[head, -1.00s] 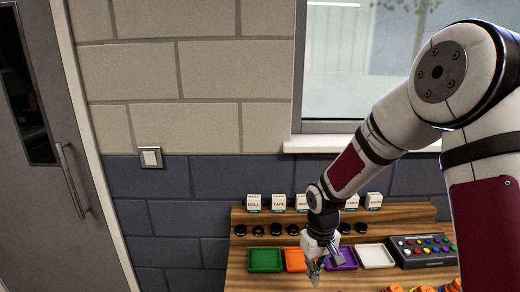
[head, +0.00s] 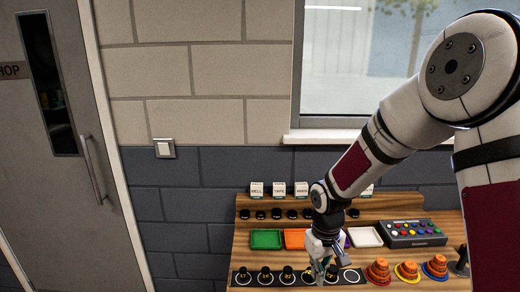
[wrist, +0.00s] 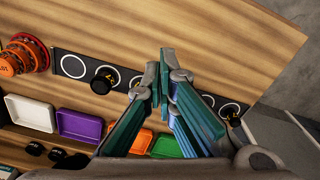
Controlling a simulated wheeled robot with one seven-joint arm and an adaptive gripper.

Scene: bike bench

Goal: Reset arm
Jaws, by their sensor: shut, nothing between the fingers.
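My gripper (head: 322,270) is low over the front part of the wooden bench (head: 236,262) in the head view, above a dark strip with round spots. In the wrist view my gripper (wrist: 160,85) has its green-faced fingers together at the tips, with nothing between them. It hides part of the strip and of the orange tray behind it.
A green tray (head: 266,239), an orange tray (head: 294,238) and a white tray (head: 366,237) stand behind the strip; a purple tray (wrist: 80,125) shows in the wrist view. Orange stacked cones (head: 408,270) and a button box (head: 414,233) are at right. Black knobs (head: 276,214) line the back.

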